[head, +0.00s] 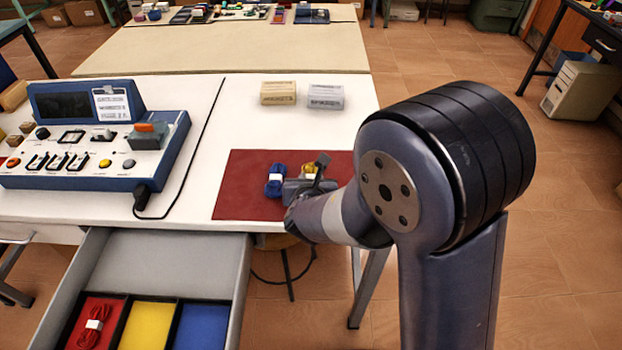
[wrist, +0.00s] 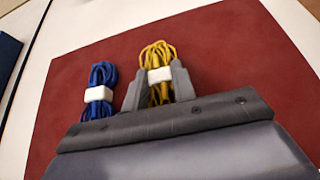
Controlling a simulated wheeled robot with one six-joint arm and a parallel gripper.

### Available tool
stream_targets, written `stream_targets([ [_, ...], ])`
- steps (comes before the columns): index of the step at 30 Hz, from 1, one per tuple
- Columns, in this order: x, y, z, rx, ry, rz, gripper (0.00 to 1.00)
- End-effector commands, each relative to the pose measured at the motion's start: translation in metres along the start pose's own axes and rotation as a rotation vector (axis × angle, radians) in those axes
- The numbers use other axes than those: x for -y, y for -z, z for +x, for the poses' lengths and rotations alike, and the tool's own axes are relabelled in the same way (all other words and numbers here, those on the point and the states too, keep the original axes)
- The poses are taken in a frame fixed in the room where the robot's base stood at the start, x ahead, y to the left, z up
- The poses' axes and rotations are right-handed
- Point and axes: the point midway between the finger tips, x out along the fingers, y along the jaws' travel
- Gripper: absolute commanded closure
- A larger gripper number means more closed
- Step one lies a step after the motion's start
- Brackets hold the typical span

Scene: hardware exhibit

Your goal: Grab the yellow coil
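The yellow coil (wrist: 157,54) is a bundle of cord with a white band, on the dark red mat (wrist: 75,85). In the wrist view the two grey fingers of my gripper (wrist: 159,82) stand close on either side of its band, with no clear gap, so the gripper looks shut on it. The fingers hide the coil's sides, and the gripper body hides its near end. In the head view the yellow coil (head: 309,168) shows only partly behind my gripper (head: 318,172). It looks still down at the mat.
A blue coil (wrist: 102,80) with a white band lies just left of the yellow one. Two small boxes (head: 278,93) (head: 325,97) stand behind the mat. A control panel (head: 95,150) is at left. An open drawer (head: 212,265) in front holds a red coil (head: 93,326).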

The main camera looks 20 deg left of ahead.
Motion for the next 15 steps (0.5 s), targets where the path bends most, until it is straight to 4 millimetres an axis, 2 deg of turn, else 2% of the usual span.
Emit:
stream_targets([
  [1,0.0,0.0002,0.0,-0.001,0.0,0.0,0.82],
  [6,0.0,0.0003,0.0,-0.001,0.0,0.0,0.96],
  [15,-0.0001,-0.0046,-0.0025,0.0,-0.001,0.0,0.97],
])
